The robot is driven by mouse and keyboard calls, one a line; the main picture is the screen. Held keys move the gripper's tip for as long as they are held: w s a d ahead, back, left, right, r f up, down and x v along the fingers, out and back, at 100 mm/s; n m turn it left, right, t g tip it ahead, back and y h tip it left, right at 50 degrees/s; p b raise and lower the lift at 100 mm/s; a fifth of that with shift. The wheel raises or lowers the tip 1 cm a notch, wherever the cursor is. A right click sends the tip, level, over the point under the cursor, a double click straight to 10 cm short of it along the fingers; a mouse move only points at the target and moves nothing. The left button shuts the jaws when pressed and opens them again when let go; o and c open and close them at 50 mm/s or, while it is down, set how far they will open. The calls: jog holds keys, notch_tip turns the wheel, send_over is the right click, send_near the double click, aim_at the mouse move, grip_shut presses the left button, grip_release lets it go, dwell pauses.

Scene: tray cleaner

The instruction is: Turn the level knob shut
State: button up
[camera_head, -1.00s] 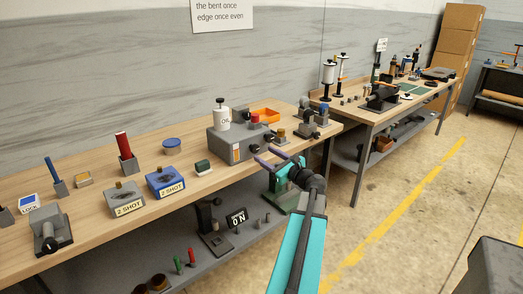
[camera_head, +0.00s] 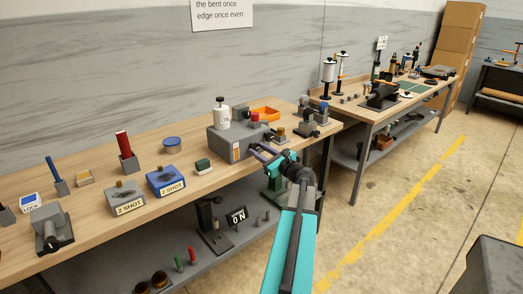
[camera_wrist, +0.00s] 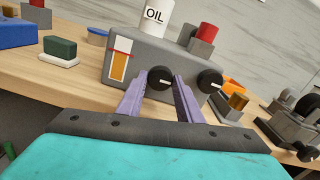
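The grey tray cleaner box (camera_wrist: 138,48) has an orange level window (camera_wrist: 118,66) and two black knobs with white marks on its front. The left knob (camera_wrist: 160,77), nearer the window, shows between my gripper's (camera_wrist: 160,84) two purple fingers. The fingers are open, one at each side of it; I cannot tell whether they touch it. The right knob (camera_wrist: 210,80) is just outside the right finger. In the head view my gripper (camera_head: 264,152) is at the front of the box (camera_head: 224,146), and hides part of its front.
A white OIL bottle (camera_wrist: 156,16) stands on the box. A green block (camera_wrist: 60,48) lies left of it, and a brass-topped fixture (camera_wrist: 236,104) stands close on the right. The wooden bench (camera_head: 90,168) carries several other fixtures. The floor in front is clear.

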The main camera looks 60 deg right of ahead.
jog(key=shift+d+r, duration=0.1)
jog(key=shift+d, duration=0.15)
jog(key=shift+f+b, duration=0.25)
jog(key=shift+b, duration=0.15)
jog(key=shift+n+b, duration=0.3)
jog(key=shift+s+f+n+b, duration=0.1)
jog(key=shift+f+n+b, duration=0.05)
jog(key=shift+n+b, duration=0.8)
jog(key=n+b, duration=0.5)
jog(key=b, duration=0.3)
jog(key=shift+n, duration=0.35)
jog(key=n+b, duration=0.4)
jog(key=b, duration=0.1)
jog(key=shift+n+b, duration=0.4)
jog(key=n+b, duration=0.4)
jog(key=shift+a, duration=0.1)
jog(key=shift+b, duration=0.35)
